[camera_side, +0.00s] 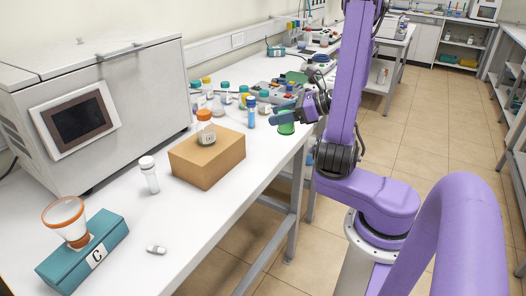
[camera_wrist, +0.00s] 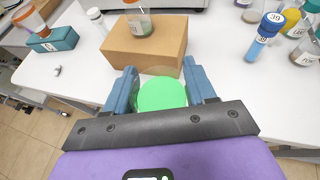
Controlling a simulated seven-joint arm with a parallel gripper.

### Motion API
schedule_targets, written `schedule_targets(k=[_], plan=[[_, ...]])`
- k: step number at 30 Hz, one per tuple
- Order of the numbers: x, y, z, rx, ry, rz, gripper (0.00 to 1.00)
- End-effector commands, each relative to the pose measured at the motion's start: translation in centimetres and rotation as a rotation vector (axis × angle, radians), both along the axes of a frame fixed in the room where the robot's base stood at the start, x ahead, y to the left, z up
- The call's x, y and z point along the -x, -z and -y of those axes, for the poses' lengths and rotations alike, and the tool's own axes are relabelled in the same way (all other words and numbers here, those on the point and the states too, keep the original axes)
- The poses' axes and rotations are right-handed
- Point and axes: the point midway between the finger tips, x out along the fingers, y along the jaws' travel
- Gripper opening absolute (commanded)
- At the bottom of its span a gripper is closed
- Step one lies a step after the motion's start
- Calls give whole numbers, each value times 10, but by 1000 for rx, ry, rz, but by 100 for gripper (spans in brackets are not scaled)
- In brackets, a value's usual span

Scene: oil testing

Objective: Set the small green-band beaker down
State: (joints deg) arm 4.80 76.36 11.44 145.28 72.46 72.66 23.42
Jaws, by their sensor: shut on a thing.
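The small green-band beaker (camera_side: 286,124) is held by my gripper (camera_side: 279,117) near the long front edge of the white bench. In the wrist view the beaker's green part (camera_wrist: 162,94) sits between the two blue fingers of my gripper (camera_wrist: 160,72), which are shut on it. In the side view the beaker looks upright. I cannot tell whether its base touches the bench top or hangs just above it. The fingers and wrist hide part of it.
A cardboard box (camera_side: 208,160) carries an orange-capped jar (camera_side: 206,128). A white-capped vial (camera_side: 149,175) and a teal block (camera_side: 84,255) stand to its left. A blue tube (camera_side: 251,112) and several bottles stand behind the beaker. Bare bench (camera_side: 250,170) lies right of the box.

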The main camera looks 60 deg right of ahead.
Motion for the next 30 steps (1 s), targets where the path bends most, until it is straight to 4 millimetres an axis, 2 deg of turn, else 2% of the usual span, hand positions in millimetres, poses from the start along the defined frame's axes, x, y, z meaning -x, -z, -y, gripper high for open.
schedule_targets(k=[6,11,30], plan=[[17,-1,-10,-10,5,2,21],[19,0,-12,-13,4,3,21],[-30,24,12,-15,2,3,21]])
